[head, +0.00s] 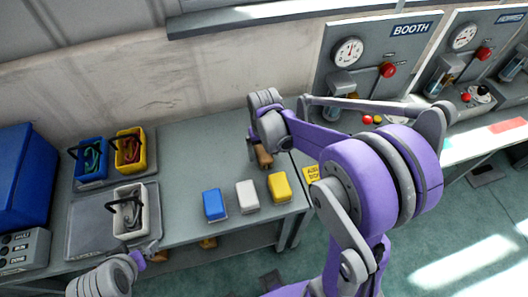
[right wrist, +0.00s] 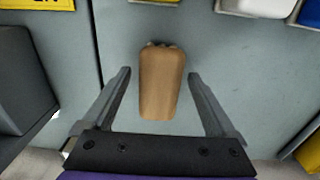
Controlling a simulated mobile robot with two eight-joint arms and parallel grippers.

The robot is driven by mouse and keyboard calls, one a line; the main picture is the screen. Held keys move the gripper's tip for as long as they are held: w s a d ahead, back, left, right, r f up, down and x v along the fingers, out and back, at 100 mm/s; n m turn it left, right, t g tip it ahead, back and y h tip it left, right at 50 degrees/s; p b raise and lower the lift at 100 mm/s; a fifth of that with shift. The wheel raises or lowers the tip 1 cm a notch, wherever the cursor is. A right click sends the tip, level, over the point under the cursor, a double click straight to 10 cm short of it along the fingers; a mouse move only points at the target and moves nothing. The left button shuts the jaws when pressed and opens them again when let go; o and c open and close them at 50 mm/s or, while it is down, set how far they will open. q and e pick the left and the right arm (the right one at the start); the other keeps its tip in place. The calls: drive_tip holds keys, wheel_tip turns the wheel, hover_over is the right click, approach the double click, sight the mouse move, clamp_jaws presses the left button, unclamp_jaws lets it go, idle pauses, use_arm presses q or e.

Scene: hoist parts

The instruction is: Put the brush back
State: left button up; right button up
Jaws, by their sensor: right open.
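The brush shows as a brown wooden block or handle (right wrist: 161,88) lying on the grey bench in the right wrist view. In the head view it is partly hidden under my right gripper (head: 258,148), and only its brown part (head: 264,157) shows. My right gripper is open, with one finger on each side of the brush, and the wrist view shows gaps on both sides. How high the fingers are above the bench is hard to tell. My left gripper (head: 149,250) is at the lower left, near the bench's front edge, and its jaws are too small to read.
Blue (head: 214,204), white (head: 247,197) and yellow (head: 279,187) blocks stand in a row before the brush. Blue (head: 91,160), yellow (head: 130,150) and white (head: 129,212) baskets stand at the left. A booth panel (head: 365,90) with gauge and red knob stands at the back right.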

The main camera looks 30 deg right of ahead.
sight(264, 152)
wheel_tip(264, 152, up, 11)
drive_tip(key=p, duration=0.1)
drive_tip(key=s+a+f+n+t, duration=0.1)
drive_tip(key=s+a+t, duration=0.1)
drive_tip(key=s, duration=0.4)
drive_tip(key=s+a+f+n+t, duration=0.1)
drive_tip(key=s+a+t, duration=0.2)
drive_tip(key=s, duration=0.4)
drive_tip(key=shift+s+a+f+n+t, duration=0.2)
drive_tip(key=shift+a+n+t, duration=0.1)
drive_tip(key=shift+a, duration=0.5)
drive_tip(key=shift+c, duration=0.4)
